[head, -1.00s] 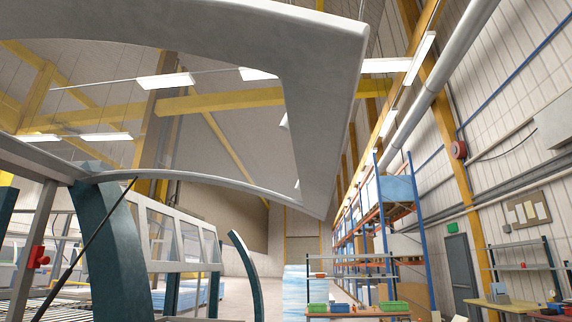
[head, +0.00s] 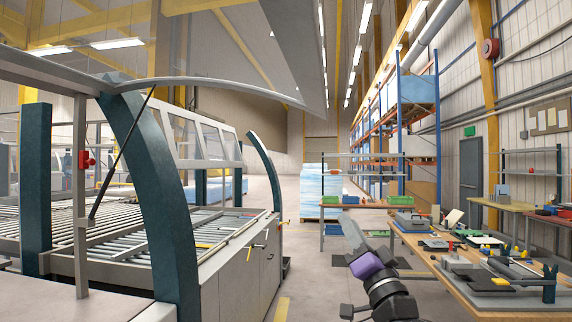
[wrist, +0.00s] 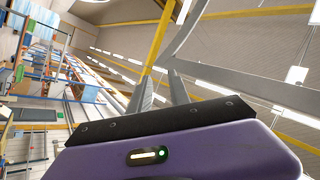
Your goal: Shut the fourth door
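A raised grey door (head: 306,50) of the panel bender hangs open overhead, its curved frame (head: 215,81) running from the top of the teal post. No door number is visible, so I cannot tell if it is the fourth. In the wrist view a pale grey curved door frame (wrist: 235,88) passes beyond and right of the fingers. My gripper (wrist: 160,92) points upward with its two grey fingers apart and nothing visible between them. In the head view its purple body (head: 367,266) is at lower centre right, below and right of the raised door, apart from it.
The panel bender's roller bed (head: 120,225) and curved teal posts (head: 150,190) are on the left. A workbench (head: 425,255) with tools stands close on the right. Green bins (head: 330,200) stand on a table behind. Clear floor (head: 300,260) lies between machine and bench.

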